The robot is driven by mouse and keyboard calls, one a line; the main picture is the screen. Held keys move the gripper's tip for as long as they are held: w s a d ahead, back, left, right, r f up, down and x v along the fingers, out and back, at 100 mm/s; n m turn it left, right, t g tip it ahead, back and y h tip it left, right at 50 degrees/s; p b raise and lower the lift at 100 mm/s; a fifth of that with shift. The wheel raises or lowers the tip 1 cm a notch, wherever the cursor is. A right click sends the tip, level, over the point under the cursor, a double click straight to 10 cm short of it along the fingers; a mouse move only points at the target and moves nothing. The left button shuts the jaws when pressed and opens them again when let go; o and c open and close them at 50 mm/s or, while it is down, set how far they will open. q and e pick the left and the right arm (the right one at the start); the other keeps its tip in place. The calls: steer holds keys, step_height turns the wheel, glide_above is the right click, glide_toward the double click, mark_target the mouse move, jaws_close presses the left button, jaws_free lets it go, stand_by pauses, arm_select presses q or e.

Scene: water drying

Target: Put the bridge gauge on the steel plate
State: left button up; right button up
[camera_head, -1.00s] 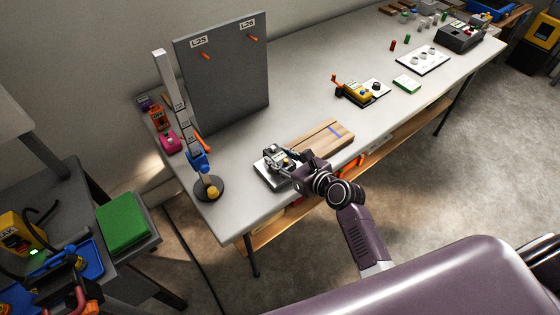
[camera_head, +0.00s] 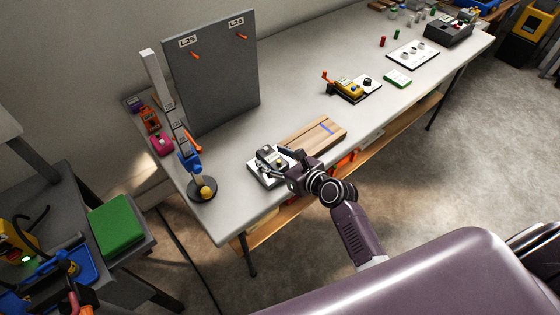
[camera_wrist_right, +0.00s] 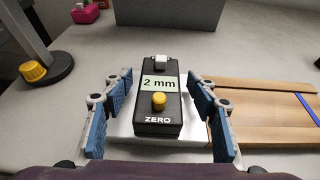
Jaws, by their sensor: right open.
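The bridge gauge is a black box with a "2 mm" display, a yellow knob and the word ZERO. It sits on the pale steel plate (camera_head: 262,180) near the table's front edge; the gauge shows in the right wrist view (camera_wrist_right: 157,122), upright, with the plate (camera_wrist_right: 127,127) under it. My right gripper (camera_head: 285,163) is at the gauge from the front right. In the right wrist view its blue-padded fingers (camera_wrist_right: 160,108) are spread on both sides of the gauge, with visible gaps. My left gripper is not in view.
A wooden board (camera_head: 318,134) lies just right of the plate. A stand with a round base (camera_head: 203,190) and yellow knob is to the left. A grey upright panel (camera_head: 212,75) stands behind. A yellow device (camera_head: 350,88) is farther right.

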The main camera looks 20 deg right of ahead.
steer(key=v, duration=1.2)
